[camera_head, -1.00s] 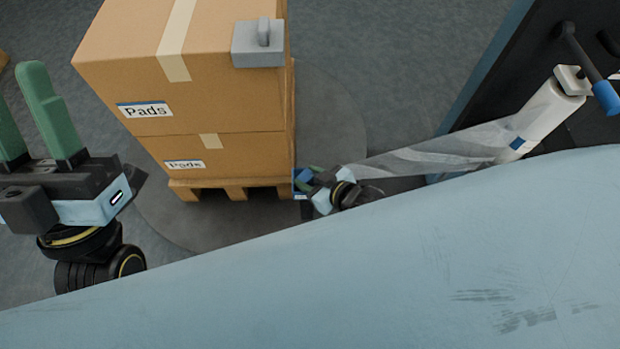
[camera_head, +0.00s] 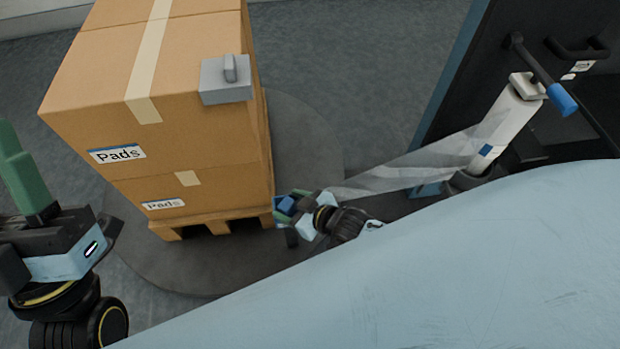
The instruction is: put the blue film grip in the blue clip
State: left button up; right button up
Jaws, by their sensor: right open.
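My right gripper (camera_head: 291,207) is far off at the middle of the picture, beside the pallet's front right corner. Its green fingers are open around a small blue block, which looks like the blue film grip (camera_head: 286,204); contact cannot be made out. Clear film (camera_head: 410,171) stretches from a white roll (camera_head: 507,118) on the right to this gripper. A light blue piece just below the fingers, by the pallet corner, may be the blue clip, but it is too small and covered to tell. My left gripper (camera_head: 20,175) is large at the left edge, partly cut off, its fingers apart and empty.
Taped cartons marked Pads (camera_head: 118,153) stand on a wooden pallet (camera_head: 215,223) on a round dark plate (camera_head: 165,270). A grey block with a handle (camera_head: 226,80) sits at the upper carton's edge. A dark machine (camera_head: 480,75) carries the roll and a blue-ended lever (camera_head: 560,98).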

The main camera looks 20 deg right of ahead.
jog(key=p+v, duration=0.6)
jog(key=v, duration=0.6)
jog(key=w+a+r+m+t, duration=0.1)
jog(key=w+a+r+t, duration=0.15)
jog(key=r, duration=0.55)
jog(key=w+a+r+t, duration=0.1)
jog(key=w+a+r, duration=0.2)
jog(key=r, duration=0.6)
pick_arm(q)
jog(key=w+f+g+y, duration=0.3)
jog(key=w+f+g, duration=0.3)
jog(key=f+g, duration=0.4)
jog(key=shift+d+f+g, duration=0.15)
jog(key=shift+f+g, duration=0.1)
jog(key=shift+g, duration=0.25)
pick_arm(e)
notch_tip(320, 180, up, 17)
jog(key=d+m+t+h, duration=0.1)
jog(key=d+m+t, duration=0.1)
jog(key=d+t, duration=0.1)
jog(key=shift+s, duration=0.4)
jog(key=shift+r, duration=0.15)
